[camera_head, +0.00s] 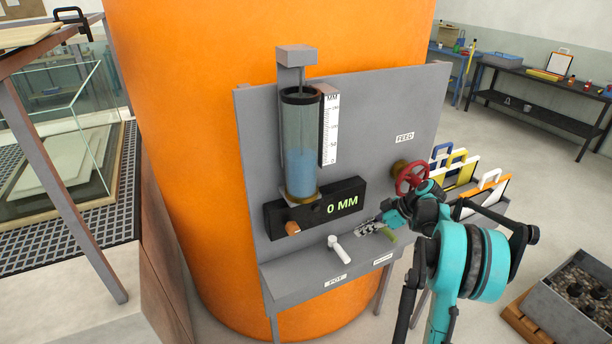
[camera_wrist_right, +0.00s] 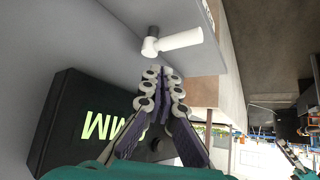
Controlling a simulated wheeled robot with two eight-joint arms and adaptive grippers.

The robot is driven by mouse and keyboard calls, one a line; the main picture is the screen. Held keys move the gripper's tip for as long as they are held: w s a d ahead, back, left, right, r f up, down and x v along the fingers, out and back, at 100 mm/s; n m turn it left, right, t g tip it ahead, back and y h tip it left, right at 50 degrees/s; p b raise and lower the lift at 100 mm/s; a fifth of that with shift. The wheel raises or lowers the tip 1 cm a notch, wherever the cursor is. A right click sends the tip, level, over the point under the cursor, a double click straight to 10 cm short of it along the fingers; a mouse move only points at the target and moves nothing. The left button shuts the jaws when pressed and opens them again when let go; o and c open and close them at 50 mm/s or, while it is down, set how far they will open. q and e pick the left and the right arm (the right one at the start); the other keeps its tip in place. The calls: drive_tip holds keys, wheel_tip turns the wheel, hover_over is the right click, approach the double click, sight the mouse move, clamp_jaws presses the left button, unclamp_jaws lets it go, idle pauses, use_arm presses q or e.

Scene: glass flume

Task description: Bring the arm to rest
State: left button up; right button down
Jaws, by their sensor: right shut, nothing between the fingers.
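My right gripper (camera_head: 366,228) reaches in from the right over the sloping shelf of the grey panel (camera_head: 380,110). Its fingers are shut and empty, and they also show in the wrist view (camera_wrist_right: 160,84). A white handle (camera_head: 339,250) lies just left of and below the fingertips. In the wrist view the white handle (camera_wrist_right: 180,42) is just beyond the fingertips, apart from them as far as I can tell. A green handle (camera_head: 390,236) sits beside the gripper, partly hidden. My left gripper is out of view.
The black display (camera_head: 310,208) reads 0 MM under a glass cylinder (camera_head: 300,145) of blue liquid. A red valve wheel (camera_head: 411,177) is close behind my right wrist. A large orange tank (camera_head: 190,150) stands behind the panel. A crate (camera_head: 555,315) is on the floor at right.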

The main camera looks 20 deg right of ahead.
drive_tip(key=s+a+r+m+h+b, duration=0.1)
drive_tip(key=s+a+r+m+h, duration=0.15)
drive_tip(key=s+a, duration=0.45)
drive_tip(key=s+a+r+m+h+b, duration=0.1)
drive_tip(key=s+a+r+m+b, duration=0.15)
drive_tip(key=a, duration=0.75)
drive_tip(key=s+a+f+m+t+h+b, duration=0.1)
drive_tip(key=s+a, duration=0.3)
drive_tip(key=s, duration=0.4)
drive_tip(key=s+a+f+m+t+h+b, duration=0.1)
drive_tip(key=s+a+f+m+h, duration=0.1)
drive_tip(key=s+a+f+m, duration=0.2)
drive_tip(key=s+a, duration=0.1)
drive_tip(key=s, duration=0.2)
drive_tip(key=shift+s, duration=0.35)
drive_tip(key=shift+f, duration=0.15)
